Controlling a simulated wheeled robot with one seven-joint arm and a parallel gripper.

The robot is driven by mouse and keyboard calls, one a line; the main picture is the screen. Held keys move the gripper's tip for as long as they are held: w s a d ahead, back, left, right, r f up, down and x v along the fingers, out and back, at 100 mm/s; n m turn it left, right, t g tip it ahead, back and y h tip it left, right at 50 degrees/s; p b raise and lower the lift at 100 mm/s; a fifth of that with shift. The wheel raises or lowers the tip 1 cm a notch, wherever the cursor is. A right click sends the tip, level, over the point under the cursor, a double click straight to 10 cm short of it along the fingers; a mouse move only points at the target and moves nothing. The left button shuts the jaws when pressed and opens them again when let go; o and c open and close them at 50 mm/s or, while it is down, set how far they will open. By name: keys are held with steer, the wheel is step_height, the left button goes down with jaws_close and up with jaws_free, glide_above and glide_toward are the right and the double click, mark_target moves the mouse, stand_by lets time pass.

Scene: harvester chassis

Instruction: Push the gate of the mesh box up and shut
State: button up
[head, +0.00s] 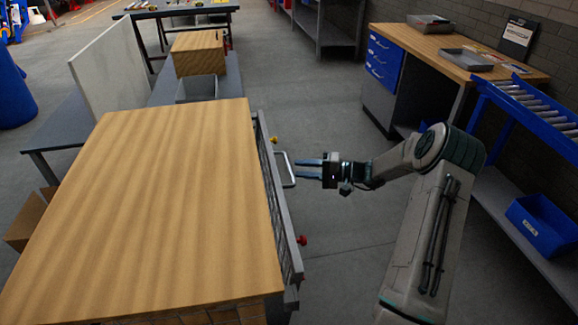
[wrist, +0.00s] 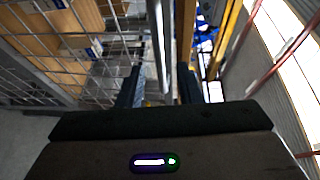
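The mesh box stands at the left in the head view under a wide wooden top (head: 150,200). Its gate (head: 280,215) runs along the right side, seen edge-on from above; how far it stands open is hard to tell. A grey loop handle (head: 292,170) sticks out from the gate. My gripper (head: 297,168) is right of the handle, its two fingers apart and pointing left, tips close to the handle bar. In the wrist view my gripper (wrist: 160,90) is open, with a pale upright bar (wrist: 158,45) seen between the fingers; contact is unclear. Wire mesh (wrist: 70,45) shows at left.
A red knob (head: 302,240) and a yellow knob (head: 274,140) sit along the gate side. A workbench with blue drawers (head: 384,60) and a roller rack (head: 520,95) stand at the right. Grey floor (head: 325,115) is clear between them and the box.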

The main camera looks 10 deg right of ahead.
mark_target(289, 166)
steer(key=x, duration=0.5)
steer(key=shift+s, duration=0.1)
jaws_close()
